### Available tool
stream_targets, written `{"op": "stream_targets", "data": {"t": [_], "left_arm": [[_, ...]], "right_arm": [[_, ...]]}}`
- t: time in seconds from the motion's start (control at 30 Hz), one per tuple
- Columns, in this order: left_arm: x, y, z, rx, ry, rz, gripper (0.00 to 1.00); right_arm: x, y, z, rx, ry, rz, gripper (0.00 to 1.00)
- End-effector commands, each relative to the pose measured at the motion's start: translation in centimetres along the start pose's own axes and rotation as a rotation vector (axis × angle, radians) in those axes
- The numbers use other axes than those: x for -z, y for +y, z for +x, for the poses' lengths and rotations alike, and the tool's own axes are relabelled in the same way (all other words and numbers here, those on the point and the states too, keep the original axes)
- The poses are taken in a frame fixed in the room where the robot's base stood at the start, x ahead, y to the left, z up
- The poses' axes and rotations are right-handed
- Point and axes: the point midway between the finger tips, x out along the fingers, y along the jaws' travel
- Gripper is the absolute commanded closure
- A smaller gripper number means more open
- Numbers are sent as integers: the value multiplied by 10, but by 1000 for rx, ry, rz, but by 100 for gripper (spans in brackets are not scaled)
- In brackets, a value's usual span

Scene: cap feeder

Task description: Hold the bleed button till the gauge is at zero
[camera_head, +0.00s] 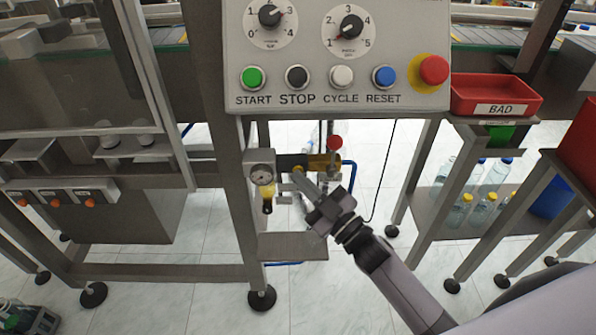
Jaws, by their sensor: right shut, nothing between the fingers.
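The round white-faced gauge (262,174) sits on the air unit beside the grey post, under the control panel. Its needle is too small to read. A small yellow part (298,168), which may be the bleed button, shows just right of the gauge. My right gripper (298,184) reaches in from the lower right, shut and empty, its tips close by this yellow part. I cannot tell whether the tips touch it, as the fingers cover part of the area. My left gripper is not in view.
Above is the control panel (330,60) with START, STOP, CYCLE and RESET buttons and a red emergency button (433,70). A red knob (335,142) and blue hose (349,178) are close to my right gripper. A red BAD tray (495,94) stands right.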

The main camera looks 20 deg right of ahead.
Motion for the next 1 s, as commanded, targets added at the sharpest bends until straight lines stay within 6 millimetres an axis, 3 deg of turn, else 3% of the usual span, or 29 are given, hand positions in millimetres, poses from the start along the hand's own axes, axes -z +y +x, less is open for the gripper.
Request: {"op": "stream_targets", "data": {"t": [1.0], "left_arm": [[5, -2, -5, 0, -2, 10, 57]], "right_arm": [[8, -8, -11, 0, 0, 0, 100]]}}
